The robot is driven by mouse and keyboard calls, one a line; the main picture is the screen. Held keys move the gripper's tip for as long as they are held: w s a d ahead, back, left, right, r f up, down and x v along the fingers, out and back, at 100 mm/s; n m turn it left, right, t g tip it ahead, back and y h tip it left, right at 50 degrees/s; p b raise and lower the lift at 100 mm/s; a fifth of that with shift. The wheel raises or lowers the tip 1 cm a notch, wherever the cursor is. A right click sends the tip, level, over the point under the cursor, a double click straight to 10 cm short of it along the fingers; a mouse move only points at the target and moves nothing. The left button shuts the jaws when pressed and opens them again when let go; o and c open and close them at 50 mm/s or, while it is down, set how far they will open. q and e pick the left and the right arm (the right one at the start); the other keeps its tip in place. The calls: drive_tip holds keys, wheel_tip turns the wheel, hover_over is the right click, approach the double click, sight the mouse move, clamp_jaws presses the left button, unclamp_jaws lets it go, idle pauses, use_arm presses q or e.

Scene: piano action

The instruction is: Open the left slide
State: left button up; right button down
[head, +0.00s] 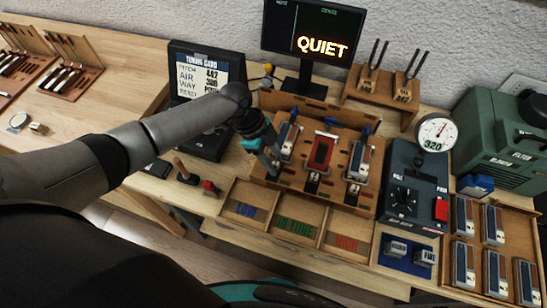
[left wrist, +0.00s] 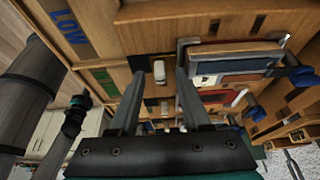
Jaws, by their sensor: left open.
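The wooden rack (head: 262,177) stands at the middle of the bench with three bays side by side. The left slide is mostly behind my left gripper (head: 270,163) in the head view. In the left wrist view, a small pale knob on a dark plate, seemingly the left slide (left wrist: 159,70), shows between the fingers of my left gripper (left wrist: 159,78). The fingers are open, one on each side of it; I cannot tell whether they touch it. The middle slide (head: 313,183) and right slide (head: 353,190) show at the rack's front. My right gripper is not in view.
A blue-and-wood block (head: 287,138) stands in the left bay, a red one (head: 321,152) in the middle. A three-part tray (head: 270,232) lies in front, with blue, green and red labels. A grey dial box (head: 410,180) stands to the right. A monitor (head: 308,40) reads QUIET.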

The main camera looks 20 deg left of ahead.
use_arm(q)
drive_tip(key=shift+c, duration=0.4)
clamp_jaws()
idle(0.9)
